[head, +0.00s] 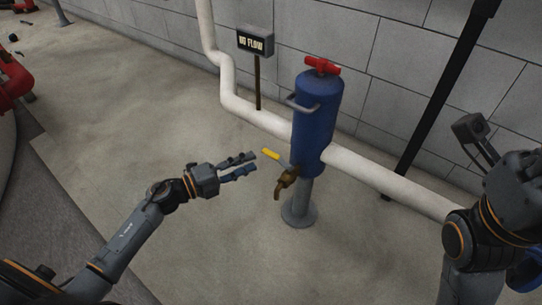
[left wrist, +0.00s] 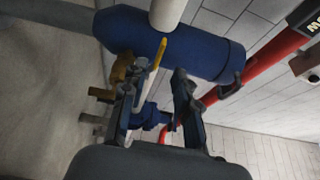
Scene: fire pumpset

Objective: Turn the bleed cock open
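The bleed cock (head: 285,182) is a brass fitting low on the side of a blue cylinder (head: 313,115), its spout turned down. Its lever has a yellow grip (head: 270,154) that points up and left in the head view. My left gripper (head: 255,163) is open and empty, just left of the yellow grip. In the left wrist view the yellow grip (left wrist: 160,52) shows in the gap between the fingers (left wrist: 158,88), beyond the tips, with no clear contact. The brass body (left wrist: 121,68) is beside the left finger. My right gripper (head: 480,142) is partly seen; its fingers are unclear.
A white pipe (head: 375,177) runs behind the cylinder along the block wall. A "NO FLOW" sign (head: 255,42) stands left of it. A red handle (head: 322,65) tops the cylinder, with a grey side handle below.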

